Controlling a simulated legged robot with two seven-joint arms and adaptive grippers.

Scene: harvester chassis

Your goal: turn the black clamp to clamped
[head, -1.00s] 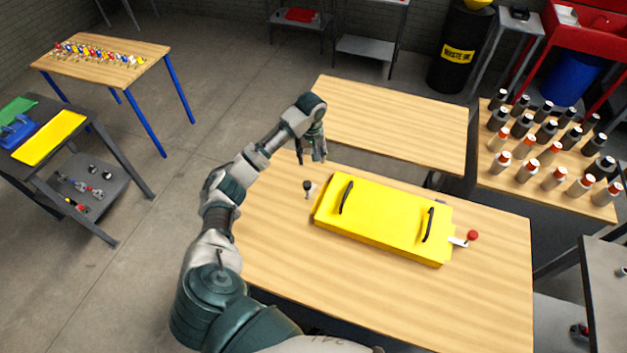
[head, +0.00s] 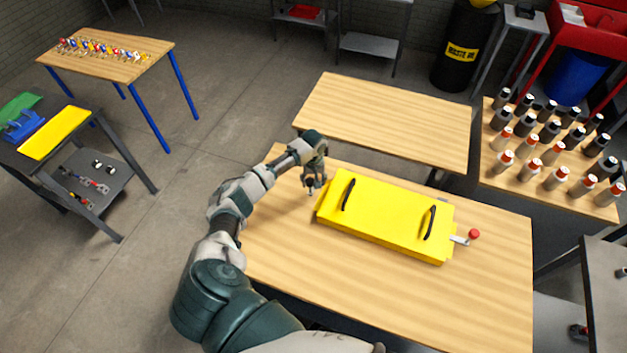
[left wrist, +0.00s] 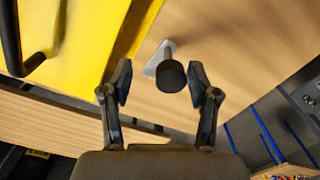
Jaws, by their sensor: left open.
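The black clamp (left wrist: 171,76) shows in the left wrist view as a round black knob on a short stem, with a pale plate at its base on the wooden table. It stands beside the end of the yellow panel (head: 385,215). My left gripper (left wrist: 159,80) is open, with the knob in view between its two fingertips, nearer the right one. I cannot tell whether a finger touches it. In the head view my left gripper (head: 313,184) is at the panel's left end and mostly hides the clamp. My right gripper is not in view.
The panel has two black handles (head: 348,194). A red-knobbed clamp (head: 474,233) with a pale lever is at its right end. The table (head: 350,280) is clear in front. A bare table (head: 390,120) stands behind, and bottles (head: 555,178) fill one at right.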

